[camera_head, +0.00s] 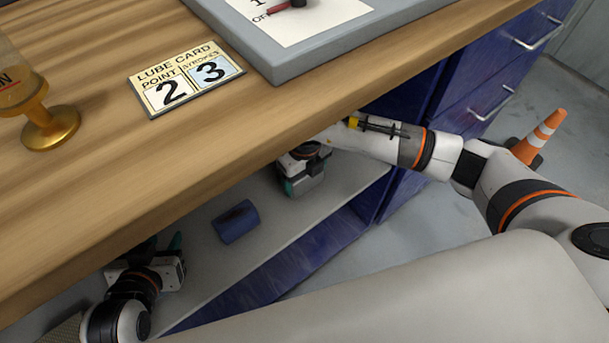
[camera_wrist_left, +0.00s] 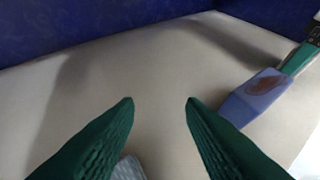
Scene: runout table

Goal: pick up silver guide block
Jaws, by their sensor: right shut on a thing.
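My left gripper (camera_head: 168,262) is low at the shelf's left end, under the tabletop edge. In the left wrist view its two green fingers (camera_wrist_left: 160,103) are apart, so it is open. A pale ribbed piece (camera_wrist_left: 129,168) shows low between them, mostly cut off by the frame. I cannot tell whether it is the silver guide block. My right gripper (camera_head: 303,186) is further right above the shelf, shut on a grey thing, largely hidden by the fingers. I cannot tell what that thing is.
The wooden tabletop (camera_head: 150,170) overhangs the pale shelf (camera_head: 275,225). On top are a lube card (camera_head: 186,77), a gold-footed object (camera_head: 50,128) and a grey tray (camera_head: 290,67). Blue drawers (camera_head: 490,75) and an orange cone (camera_head: 540,135) stand at the right.

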